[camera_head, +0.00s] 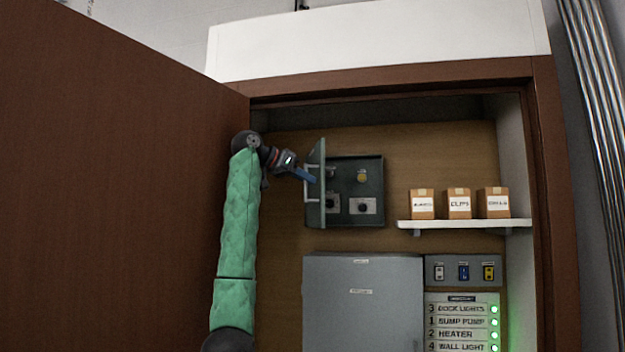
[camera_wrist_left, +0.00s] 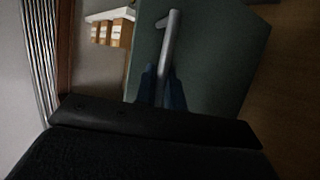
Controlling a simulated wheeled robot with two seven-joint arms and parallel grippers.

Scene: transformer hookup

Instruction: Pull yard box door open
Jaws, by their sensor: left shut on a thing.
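The yard box (camera_head: 358,191) is a dark green box on the wooden back wall, with knobs and a yellow button inside. Its green door (camera_head: 316,186) is hinged at the left and stands swung out, seen nearly edge-on. A pale bar handle (camera_head: 308,183) is on the door's outer face. My left gripper (camera_head: 309,177) has blue fingers and is shut on the handle. In the left wrist view the handle (camera_wrist_left: 169,42) runs between the blue fingers (camera_wrist_left: 162,88), in front of the green door (camera_wrist_left: 208,50). My right gripper is not in view.
A large brown cabinet door (camera_head: 110,170) stands open at the left, close to my left arm. A white shelf (camera_head: 465,224) with small cartons is at the right. Below are a grey box (camera_head: 362,300), a switch panel (camera_head: 463,271) and a labelled panel with green lights (camera_head: 462,322).

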